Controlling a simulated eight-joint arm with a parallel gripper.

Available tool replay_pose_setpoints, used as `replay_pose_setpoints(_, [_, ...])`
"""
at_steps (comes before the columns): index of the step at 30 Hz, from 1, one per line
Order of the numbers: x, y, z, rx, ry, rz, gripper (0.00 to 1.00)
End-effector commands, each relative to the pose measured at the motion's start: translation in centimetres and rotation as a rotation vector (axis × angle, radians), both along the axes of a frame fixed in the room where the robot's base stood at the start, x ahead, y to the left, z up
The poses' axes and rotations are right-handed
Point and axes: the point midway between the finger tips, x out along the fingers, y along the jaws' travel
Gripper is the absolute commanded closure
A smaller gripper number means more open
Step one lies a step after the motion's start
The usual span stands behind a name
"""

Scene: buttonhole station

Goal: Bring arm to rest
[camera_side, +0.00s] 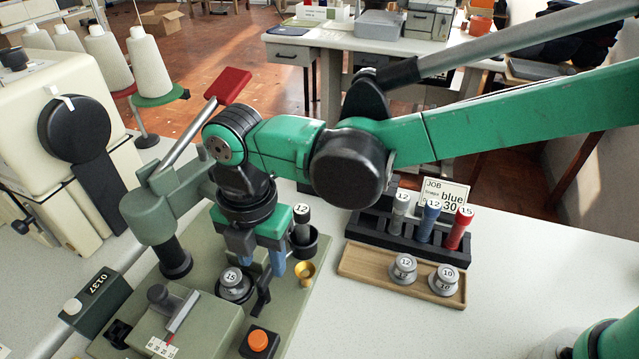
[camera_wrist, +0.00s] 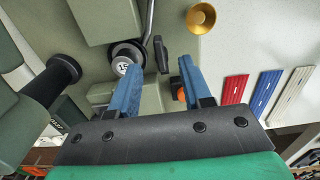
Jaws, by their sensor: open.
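My gripper (camera_side: 258,268) hangs low over the green press base, its blue fingers apart with nothing between them. In the wrist view the fingers (camera_wrist: 160,64) also stand apart and empty. A round grey weight marked 15 (camera_side: 234,284) sits on the press just left of the fingers; it also shows in the wrist view (camera_wrist: 122,66). A small brass cup (camera_side: 305,271) stands on the base near the fingers and shows in the wrist view (camera_wrist: 201,17).
A black rack (camera_side: 388,238) holds grey, blue and red pieces. A wooden tray (camera_side: 365,266) holds two weights. A job card (camera_side: 444,194) reads blue, 30. The press's red-handled lever (camera_side: 228,86) rises beside my arm. An orange button (camera_side: 259,340) is in front.

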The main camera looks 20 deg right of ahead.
Motion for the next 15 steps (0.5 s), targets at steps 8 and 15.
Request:
replay_pose_setpoints(8, [0.0, 0.0, 2.4, 0.0, 0.0, 0.0, 0.57])
replay_pose_setpoints(15, [0.0, 0.0, 2.5, 0.0, 0.0, -0.001, 0.57])
